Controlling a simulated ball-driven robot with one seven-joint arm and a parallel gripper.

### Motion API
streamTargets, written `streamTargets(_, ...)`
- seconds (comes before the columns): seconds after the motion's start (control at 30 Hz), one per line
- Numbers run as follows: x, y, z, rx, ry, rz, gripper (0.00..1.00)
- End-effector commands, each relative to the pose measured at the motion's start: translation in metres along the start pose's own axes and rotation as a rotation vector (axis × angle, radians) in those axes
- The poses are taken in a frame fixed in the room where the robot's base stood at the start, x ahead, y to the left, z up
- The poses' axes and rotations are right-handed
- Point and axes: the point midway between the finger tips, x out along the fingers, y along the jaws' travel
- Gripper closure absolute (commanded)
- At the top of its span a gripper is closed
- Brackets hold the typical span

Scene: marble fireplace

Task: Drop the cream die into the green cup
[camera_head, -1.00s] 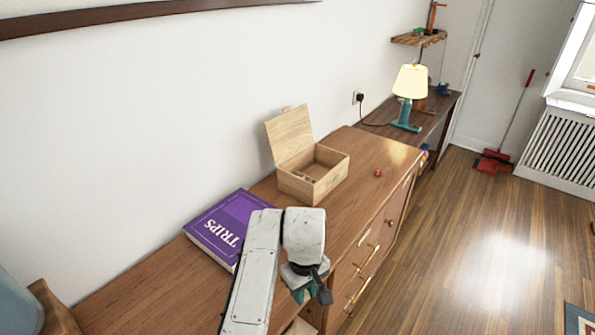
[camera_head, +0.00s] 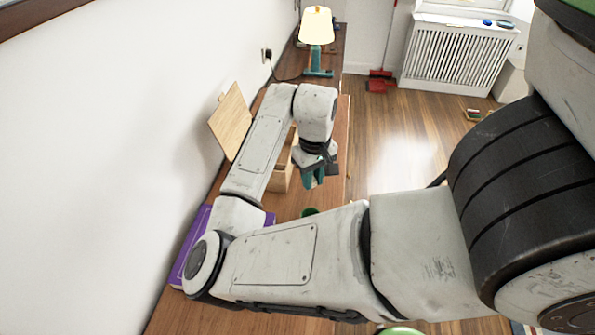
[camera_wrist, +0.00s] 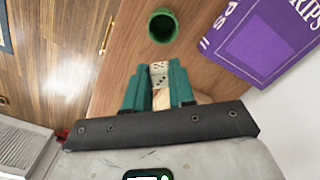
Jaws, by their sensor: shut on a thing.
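The cream die (camera_wrist: 159,73), with dark pips, sits between the teal fingers of my gripper (camera_wrist: 158,82) in the wrist view. My gripper is shut on it. In the head view my gripper (camera_head: 315,177) hangs over the wooden cabinet top, and the die cannot be made out there. The green cup (camera_wrist: 162,26) stands on the cabinet top, its round opening facing up in the wrist view, apart from the fingertips. In the head view only part of the cup (camera_head: 309,212) shows above my forearm.
A purple book (camera_wrist: 268,40) lies near the cup, by the wall. An open wooden box, with its lid (camera_head: 230,120) raised, is partly behind my arm. A lamp (camera_head: 317,40) stands farther back. The open floor (camera_head: 400,145) is to the right.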

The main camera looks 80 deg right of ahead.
Motion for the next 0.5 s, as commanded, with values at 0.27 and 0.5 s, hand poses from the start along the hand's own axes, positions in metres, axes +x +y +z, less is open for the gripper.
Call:
streamTargets(0.27, 0.024, -0.001, 0.0, -0.001, -0.001, -0.002, 1.0)
streamTargets(0.5, 0.052, -0.001, 0.0, -0.002, 0.0, -0.002, 1.0)
